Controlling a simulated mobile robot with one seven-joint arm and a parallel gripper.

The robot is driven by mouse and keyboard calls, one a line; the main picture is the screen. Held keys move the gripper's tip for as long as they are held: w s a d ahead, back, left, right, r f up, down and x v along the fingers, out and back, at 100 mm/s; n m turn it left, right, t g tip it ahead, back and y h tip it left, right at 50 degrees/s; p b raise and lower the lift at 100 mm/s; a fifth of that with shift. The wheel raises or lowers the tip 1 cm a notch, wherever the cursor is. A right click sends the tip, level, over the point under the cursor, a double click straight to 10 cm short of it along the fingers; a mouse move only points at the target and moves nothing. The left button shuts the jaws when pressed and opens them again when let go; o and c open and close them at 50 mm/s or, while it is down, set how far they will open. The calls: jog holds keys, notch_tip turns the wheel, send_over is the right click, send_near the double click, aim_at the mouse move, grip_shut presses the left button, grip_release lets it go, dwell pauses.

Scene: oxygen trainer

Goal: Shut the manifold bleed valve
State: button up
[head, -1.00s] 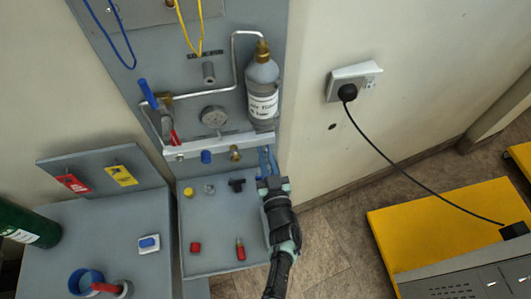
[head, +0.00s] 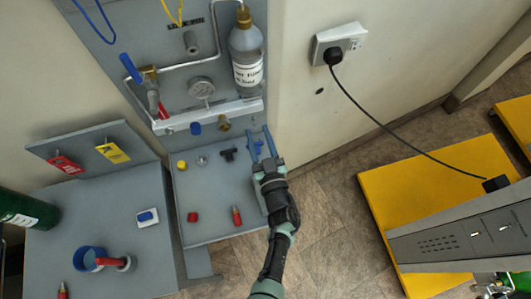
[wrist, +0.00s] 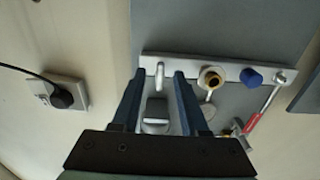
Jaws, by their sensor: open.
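The manifold is a pale metal bar (head: 222,115) across the wall panel, also in the wrist view (wrist: 188,66). A lever with a red handle (head: 163,111) is at its left end; it shows at the right in the wrist view (wrist: 253,122). I cannot tell for certain which fitting is the bleed valve. My gripper (head: 262,139) is open and empty, with blue fingers, below the bar's right end. In the wrist view a silver fitting (wrist: 160,74) at the bar's end appears between the fingertips; contact cannot be told.
A blue cap (head: 196,128) and brass fitting (head: 224,124) sit under the bar. A bottle (head: 246,58), gauge (head: 201,88) and blue lever (head: 130,67) are above. A shelf (head: 215,190) with small parts lies below. A corded socket (head: 338,46) is right.

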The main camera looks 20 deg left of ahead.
jog(key=p+v, duration=0.1)
jog(key=v, duration=0.7)
jog(key=shift+s+d, duration=0.2)
jog(key=shift+w, duration=0.1)
jog(key=w+d+r+t+h, duration=0.2)
jog(key=w+d+r+t, duration=0.15)
jog(key=w+r, duration=0.5)
jog(key=w+d+r+t+h, duration=0.2)
jog(key=w+d+r, duration=0.25)
jog(key=r, duration=0.65)
jog(key=w+d+r+m+t+h, duration=0.2)
jog(key=r, duration=0.7)
jog(key=w+d+r+m+t+h, duration=0.1)
jog(key=w+d+r+h, duration=0.15)
jog(key=r, duration=0.65)
notch_tip(320, 180, up, 13)
jog(key=s+m+t+h, duration=0.2)
jog(key=s+m+h, duration=0.1)
jog(key=s+a+r+t, duration=0.1)
jog(key=s+r, duration=0.7)
jog(key=r, duration=0.2)
jog(key=s+a+r+t+y, duration=0.1)
jog(key=s+a+r, duration=0.1)
jog(key=s+r, duration=0.6)
notch_tip(320, 180, up, 3)
jog(key=shift+s+a+f+m+b, duration=0.15)
jog(key=shift+a+f+m+b, duration=0.05)
jog(key=shift+a+m+b, duration=0.1)
jog(key=shift+y, duration=0.25)
